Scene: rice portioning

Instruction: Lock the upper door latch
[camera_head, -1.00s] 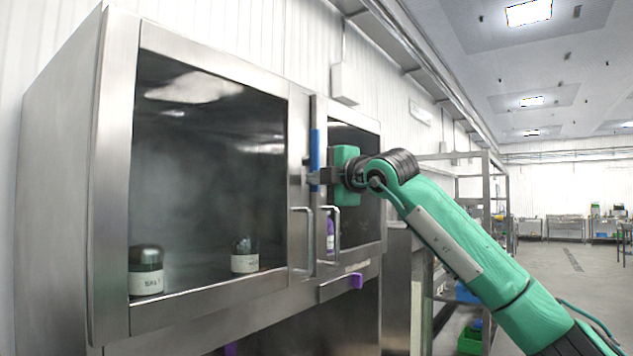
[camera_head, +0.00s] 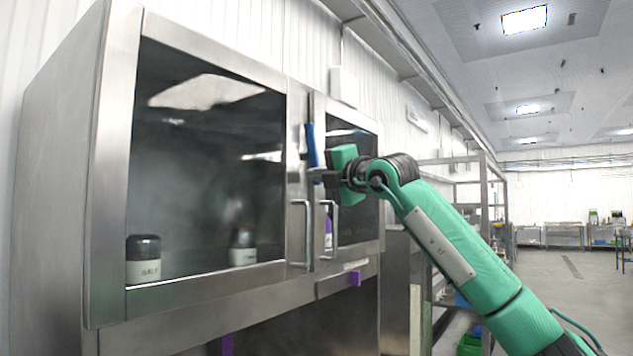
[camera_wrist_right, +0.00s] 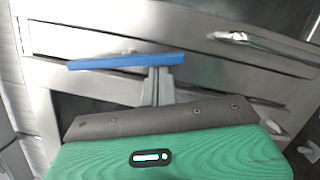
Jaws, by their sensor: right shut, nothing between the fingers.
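The upper door latch is a blue bar handle (camera_head: 312,146) on the steel strip between the two glass doors of the cabinet. In the head view it stands nearly upright, its top leaning slightly left. My right gripper (camera_head: 319,175) is shut with nothing held, its fingertips at the lower end of the blue handle. In the right wrist view the blue handle (camera_wrist_right: 125,61) lies across the picture, and the shut fingers (camera_wrist_right: 158,80) point at its right part. They look close to or against it; I cannot tell if they touch. My left gripper is out of view.
The steel cabinet has a large left glass door (camera_head: 205,170) with two dark-lidded jars (camera_head: 143,262) behind it. Two bar door handles (camera_head: 302,235) sit below the latch. A purple clip (camera_head: 354,279) is lower down. Open floor lies to the right.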

